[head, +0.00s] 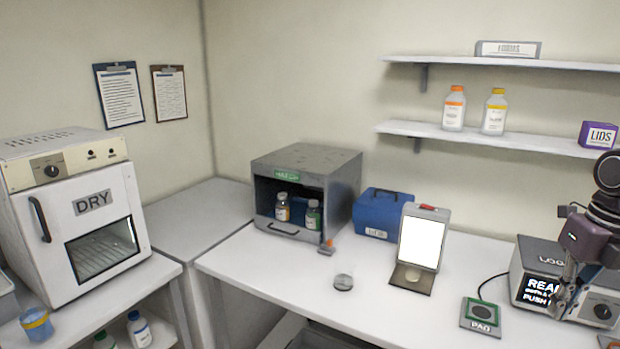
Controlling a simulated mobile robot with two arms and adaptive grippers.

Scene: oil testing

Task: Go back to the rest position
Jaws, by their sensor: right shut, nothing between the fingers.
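My right gripper (566,297) is at the right edge of the head view, in front of the grey logger box (536,258). It is shut and empty, with its fingers pointing down. It covers part of the box's front and its lit display. My left gripper is not in view.
A DRY oven (85,267) stands left. Shelves (490,138) hang above.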

